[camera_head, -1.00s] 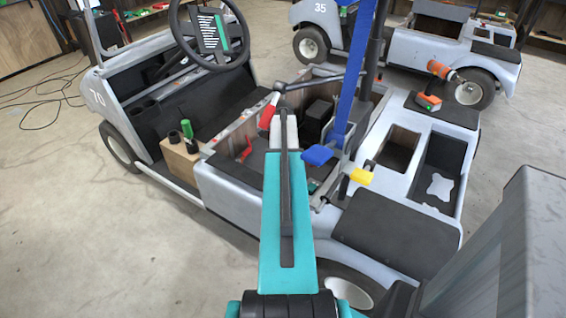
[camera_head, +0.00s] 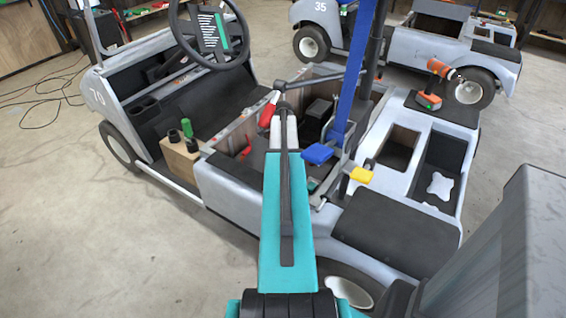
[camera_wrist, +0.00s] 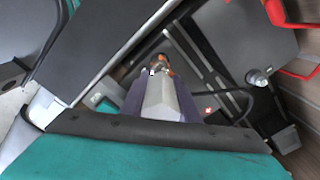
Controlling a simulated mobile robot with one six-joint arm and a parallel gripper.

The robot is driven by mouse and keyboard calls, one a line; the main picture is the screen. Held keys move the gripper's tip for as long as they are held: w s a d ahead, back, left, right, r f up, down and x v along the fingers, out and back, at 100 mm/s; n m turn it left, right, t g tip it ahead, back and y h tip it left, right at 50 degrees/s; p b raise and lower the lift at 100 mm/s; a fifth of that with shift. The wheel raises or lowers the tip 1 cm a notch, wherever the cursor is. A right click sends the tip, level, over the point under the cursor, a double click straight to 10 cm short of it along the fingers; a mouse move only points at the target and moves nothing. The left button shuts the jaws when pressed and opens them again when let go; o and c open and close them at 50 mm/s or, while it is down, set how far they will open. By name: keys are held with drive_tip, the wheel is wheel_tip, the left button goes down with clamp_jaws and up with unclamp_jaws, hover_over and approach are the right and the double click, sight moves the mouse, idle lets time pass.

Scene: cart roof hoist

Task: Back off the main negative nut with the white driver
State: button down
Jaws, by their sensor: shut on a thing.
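In the wrist view my gripper (camera_wrist: 162,100) is shut on the pale body of the white driver (camera_wrist: 163,92), which points away from the camera. An orange-copper part with a small bright metal piece (camera_wrist: 153,70) shows at its far end. I cannot tell whether the driver sits on the main negative nut; the nut is not clearly made out. To the right, a round metal fitting (camera_wrist: 258,77) has a black cable beside it. In the head view my arm reaches into the open bay of the grey cart (camera_head: 232,195), and it largely hides the gripper's work spot.
A red-handled lever (camera_head: 269,108), a blue strap (camera_head: 350,75), a blue pad (camera_head: 318,154) and a yellow pad (camera_head: 361,175) crowd the bay. A wooden block (camera_head: 180,160) holds green and black-handled tools. A small red light (camera_wrist: 208,108) shows nearby.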

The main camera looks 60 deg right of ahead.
drive_tip(key=shift+f+b, duration=0.35)
drive_tip(key=shift+f, duration=0.55)
drive_tip(key=n, duration=0.4)
drive_tip(key=shift+n, duration=0.3)
drive_tip(key=n, duration=0.5)
drive_tip(key=shift+s, duration=0.1)
drive_tip(key=shift+r, duration=0.1)
drive_tip(key=shift+r+p, duration=2.3)
drive_tip(key=shift+r, duration=1.2)
